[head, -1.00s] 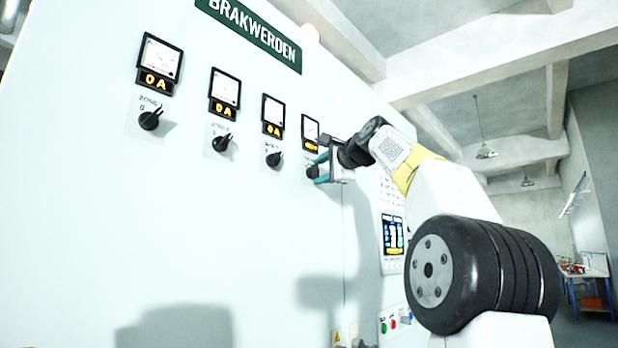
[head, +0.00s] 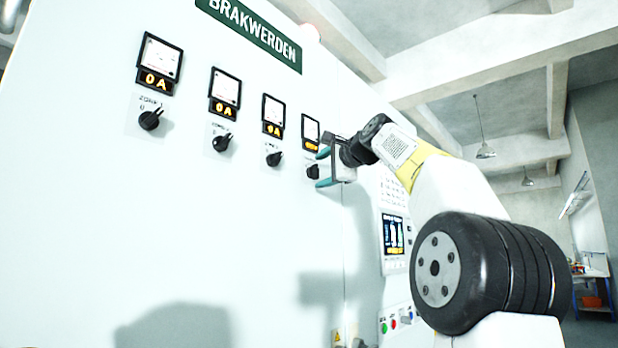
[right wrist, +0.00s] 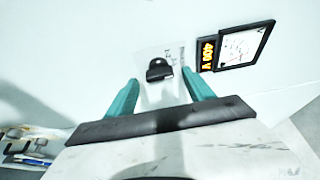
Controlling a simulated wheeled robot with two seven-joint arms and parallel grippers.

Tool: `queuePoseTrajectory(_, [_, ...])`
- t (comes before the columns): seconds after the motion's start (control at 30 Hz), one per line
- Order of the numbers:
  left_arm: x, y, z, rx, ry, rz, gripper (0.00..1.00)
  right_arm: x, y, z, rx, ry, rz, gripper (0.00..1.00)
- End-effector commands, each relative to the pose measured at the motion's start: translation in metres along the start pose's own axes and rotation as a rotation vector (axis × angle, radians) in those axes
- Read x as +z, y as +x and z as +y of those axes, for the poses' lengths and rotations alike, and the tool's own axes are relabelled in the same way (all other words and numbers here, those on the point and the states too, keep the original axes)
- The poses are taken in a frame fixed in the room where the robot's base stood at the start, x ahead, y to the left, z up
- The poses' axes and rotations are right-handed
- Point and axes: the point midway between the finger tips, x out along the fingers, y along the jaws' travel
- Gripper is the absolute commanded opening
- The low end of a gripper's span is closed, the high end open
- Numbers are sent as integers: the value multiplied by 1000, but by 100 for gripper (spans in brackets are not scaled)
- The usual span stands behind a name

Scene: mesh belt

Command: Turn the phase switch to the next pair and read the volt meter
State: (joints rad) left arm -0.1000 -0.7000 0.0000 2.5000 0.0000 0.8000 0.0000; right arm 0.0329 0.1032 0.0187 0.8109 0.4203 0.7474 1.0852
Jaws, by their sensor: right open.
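The phase switch, a black knob (head: 313,171) on a white plate, is the rightmost of the row on the pale cabinet. In the right wrist view the knob (right wrist: 159,70) lies ahead of and between my fingertips, apart from both. The volt meter (right wrist: 240,47) beside it has an orange readout of 400 V; in the head view this meter (head: 310,128) is too small to read. My right gripper (head: 324,168), with teal fingers, is open and empty just off the knob; it also shows in the right wrist view (right wrist: 160,78). My left gripper is out of view.
Three similar knobs with meters reading 0 A, such as the leftmost meter (head: 160,58), are to the left. A lit screen (head: 393,235) and coloured buttons (head: 395,322) are lower right. A workbench (head: 594,285) stands far right. The cabinet front at lower left is clear.

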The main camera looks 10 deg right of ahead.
Motion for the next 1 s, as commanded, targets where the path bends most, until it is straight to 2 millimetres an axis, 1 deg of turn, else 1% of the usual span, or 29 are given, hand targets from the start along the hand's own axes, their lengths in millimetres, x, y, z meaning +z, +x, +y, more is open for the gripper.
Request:
queuePoseTrajectory(0.03, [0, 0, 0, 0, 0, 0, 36, 0, -9, -1, -2, 1, 2, 62])
queuePoseTrajectory(0.2, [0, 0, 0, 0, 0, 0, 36, 0, -39, -1, -1, 0, 3, 62])
queuePoseTrajectory(0.3, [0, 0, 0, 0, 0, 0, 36, 0, -53, 0, 0, 0, 2, 62])
queuePoseTrajectory(0.4, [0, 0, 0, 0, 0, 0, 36, 0, -63, 0, 0, 1, 0, 62])
queuePoseTrajectory(0.53, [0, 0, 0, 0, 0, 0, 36, 0, -69, 0, 1, 0, 0, 62])
queuePoseTrajectory(1.0, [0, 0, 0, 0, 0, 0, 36, 0, -69, 0, 1, 0, 0, 62])
